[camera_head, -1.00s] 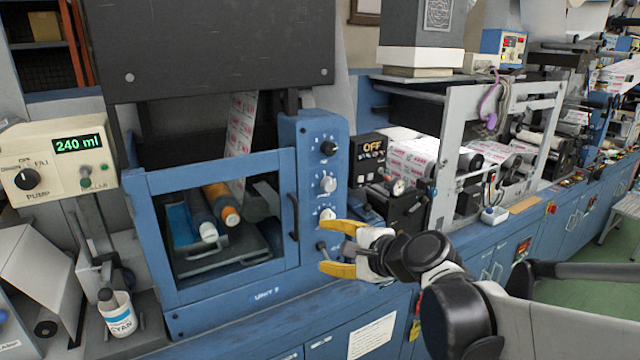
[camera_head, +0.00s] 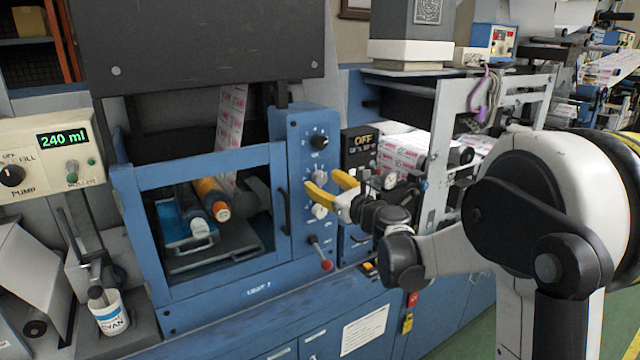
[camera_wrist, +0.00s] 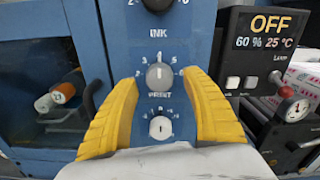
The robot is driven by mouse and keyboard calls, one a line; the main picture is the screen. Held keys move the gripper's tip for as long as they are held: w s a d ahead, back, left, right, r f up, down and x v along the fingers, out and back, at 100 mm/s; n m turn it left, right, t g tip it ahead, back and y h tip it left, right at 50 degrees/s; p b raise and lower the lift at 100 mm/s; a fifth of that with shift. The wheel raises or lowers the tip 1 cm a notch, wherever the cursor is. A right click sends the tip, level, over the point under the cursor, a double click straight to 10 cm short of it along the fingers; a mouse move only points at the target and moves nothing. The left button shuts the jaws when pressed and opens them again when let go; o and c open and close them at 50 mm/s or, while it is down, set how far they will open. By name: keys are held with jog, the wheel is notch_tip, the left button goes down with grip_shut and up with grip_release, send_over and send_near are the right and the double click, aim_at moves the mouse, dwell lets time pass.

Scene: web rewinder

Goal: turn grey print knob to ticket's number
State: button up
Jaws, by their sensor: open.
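The grey print knob (camera_wrist: 159,76) is on the blue panel, above the word PRINT, with a number scale around it. It also shows in the head view (camera_head: 321,176). Its exact setting is too small to read surely. My gripper (camera_wrist: 161,80) is open, its yellow fingers on either side of the grey knob in the wrist view; I cannot tell whether they touch it. In the head view my gripper (camera_head: 327,184) is at the panel. A white sheet (camera_head: 364,330) is on the cabinet front below; its print is unreadable, and I cannot tell if it is the ticket.
The black ink knob (camera_wrist: 157,3) is above the grey knob, and a smaller white knob (camera_wrist: 160,127) is below, between the fingers. A red-tipped lever (camera_head: 325,262) is lower on the panel. A display box (camera_wrist: 268,45) reading OFF stands to the right.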

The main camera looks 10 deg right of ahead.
jog(key=shift+x, duration=1)
jog(key=c, duration=1.2)
jog(key=shift+n, duration=0.4)
jog(key=n, duration=0.2)
jog(key=shift+n, duration=0.4)
jog(key=n, duration=0.4)
jog(key=shift+d+r, duration=0.1)
jog(key=n, duration=0.5)
jog(key=shift+r+n, duration=0.1)
jog(key=shift+n, duration=1.5)
